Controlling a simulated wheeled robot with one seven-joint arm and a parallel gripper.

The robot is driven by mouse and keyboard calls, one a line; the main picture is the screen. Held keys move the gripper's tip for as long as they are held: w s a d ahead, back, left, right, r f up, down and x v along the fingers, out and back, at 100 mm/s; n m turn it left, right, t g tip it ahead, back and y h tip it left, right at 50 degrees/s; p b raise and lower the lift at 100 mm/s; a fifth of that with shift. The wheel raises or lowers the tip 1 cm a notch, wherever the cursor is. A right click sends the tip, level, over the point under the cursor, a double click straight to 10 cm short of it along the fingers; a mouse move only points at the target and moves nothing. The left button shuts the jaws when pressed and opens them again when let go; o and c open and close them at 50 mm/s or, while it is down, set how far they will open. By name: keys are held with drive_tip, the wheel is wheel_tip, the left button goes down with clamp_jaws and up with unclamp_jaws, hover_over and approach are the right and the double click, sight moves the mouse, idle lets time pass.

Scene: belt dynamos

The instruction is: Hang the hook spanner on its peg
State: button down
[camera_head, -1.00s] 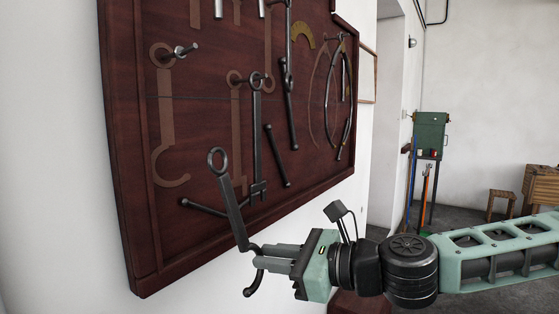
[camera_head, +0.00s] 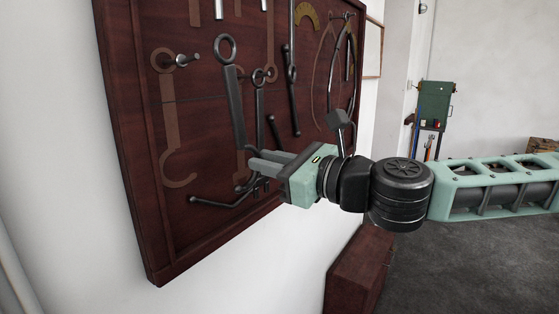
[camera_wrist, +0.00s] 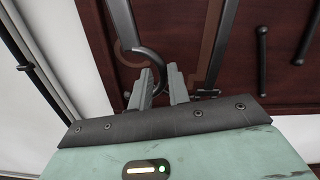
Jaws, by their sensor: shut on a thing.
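The hook spanner (camera_head: 234,105) is dark steel, with a ring at its top and a long flat shaft. My gripper (camera_head: 252,166) is shut on it near its lower end and holds it nearly upright, tilted slightly, in front of the board. Its hook is hidden by my gripper in the head view; the curved hook (camera_wrist: 153,62) shows by the fingers in the wrist view. A bare metal peg (camera_head: 187,60) sticks out at the board's upper left, over a brown painted spanner outline (camera_head: 170,118). The spanner's ring is right of this peg and slightly higher in the picture, apart from it.
The dark red tool board (camera_head: 140,190) has a raised frame. Another spanner (camera_head: 260,100) hangs just right of the held one, with rods and large calipers (camera_head: 351,90) farther right. A reddish-brown box (camera_head: 355,280) stands below. The board's left side is clear.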

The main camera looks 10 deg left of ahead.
drive_tip(key=f+x, duration=0.1)
drive_tip(key=x, duration=0.6)
drive_tip(key=shift+w+a, duration=0.25)
drive_tip(key=shift+a, duration=0.05)
idle(0.5)
drive_tip(key=shift+f, duration=0.15)
idle(0.5)
drive_tip(key=c, duration=1.3)
unclamp_jaws()
drive_tip(key=shift+o, duration=0.2)
